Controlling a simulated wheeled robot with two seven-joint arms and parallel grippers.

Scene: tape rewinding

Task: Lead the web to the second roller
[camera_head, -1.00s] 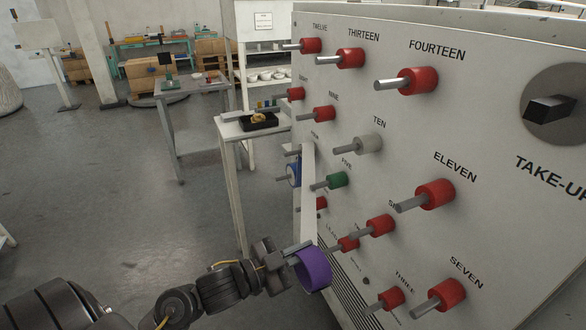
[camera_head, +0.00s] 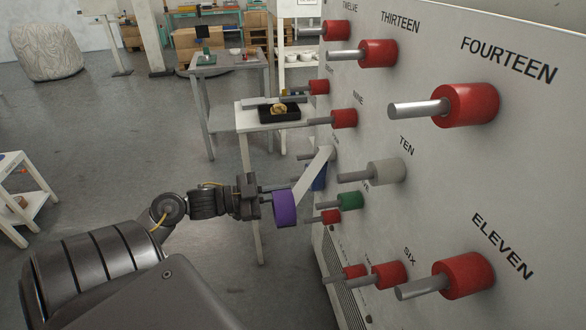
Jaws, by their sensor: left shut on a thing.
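A white web (camera_head: 312,174) slants from the purple ring up and right towards the panel. A blue roll (camera_head: 319,181) sits partly hidden behind the web. Red rollers on metal pins stand out from the panel, with a green roller (camera_head: 350,201) and a grey roller (camera_head: 386,172) among them. The second roller's label cannot be read, so I cannot tell which one it is. My right gripper is not in view.
Pins of the red roller by ELEVEN (camera_head: 466,276) and the red roller by SIX (camera_head: 390,275) jut out to the left. A white side table (camera_head: 246,126) holds a black tray (camera_head: 262,113) behind the gripper. Open grey floor (camera_head: 130,150) lies to the left.

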